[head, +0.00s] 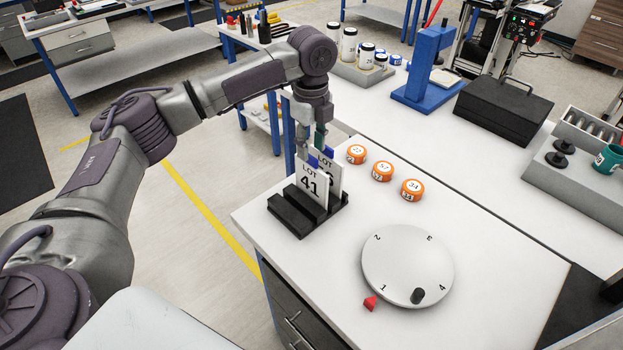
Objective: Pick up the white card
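A white card marked LOT 41 (311,188) stands upright in a black slotted holder (290,217) near the table's left edge. A second white card (331,178) stands just behind it, its number partly hidden. My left gripper (318,155) points down from above, with its blue-tipped fingers at the top edges of the cards. The fingertips overlap the cards in this view, so I cannot tell whether they are closed on one. My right gripper is not in view.
Several orange numbered pucks (383,171) lie right of the holder. A black case (503,110) and a blue stand (427,70) are farther back.

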